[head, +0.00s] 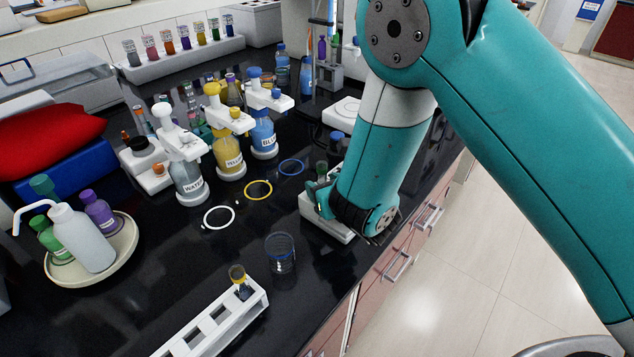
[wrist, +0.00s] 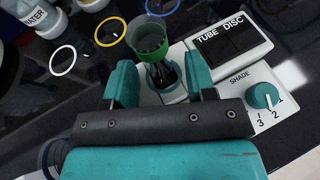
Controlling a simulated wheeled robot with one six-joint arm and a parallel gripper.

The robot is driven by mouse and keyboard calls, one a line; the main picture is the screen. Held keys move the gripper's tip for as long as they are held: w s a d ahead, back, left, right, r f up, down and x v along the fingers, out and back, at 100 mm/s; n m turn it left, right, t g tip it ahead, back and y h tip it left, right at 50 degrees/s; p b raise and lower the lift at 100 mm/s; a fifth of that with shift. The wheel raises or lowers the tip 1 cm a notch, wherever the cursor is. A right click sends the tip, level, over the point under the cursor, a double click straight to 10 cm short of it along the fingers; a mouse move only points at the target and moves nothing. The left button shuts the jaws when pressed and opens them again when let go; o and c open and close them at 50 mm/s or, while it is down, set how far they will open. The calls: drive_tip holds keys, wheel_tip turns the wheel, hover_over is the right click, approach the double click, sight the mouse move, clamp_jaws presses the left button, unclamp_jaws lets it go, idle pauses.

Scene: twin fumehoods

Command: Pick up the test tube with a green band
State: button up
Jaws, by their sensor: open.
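The test tube with a green band (wrist: 150,42) stands in the white device marked TUBE, DISC and SHADE (wrist: 262,72). In the head view the tube's green top (head: 322,168) shows just beyond my gripper (head: 322,200), and the device (head: 318,217) is partly hidden by my arm. In the wrist view my gripper (wrist: 160,75) is open, with one teal finger on each side of the tube's lower part. The fingers appear apart from the tube. Whether they are level with it in depth I cannot tell.
A white rack (head: 258,303) holding a tube with a yellowish top (head: 238,277) and a glass beaker (head: 280,255) stand near the front edge. Labelled wash bottles (head: 228,155) stand behind coloured rings (head: 258,190). Bare black counter lies left of the beaker.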

drive_tip(key=shift+w+a+f, duration=0.15)
drive_tip(key=shift+d+f, duration=0.2)
clamp_jaws()
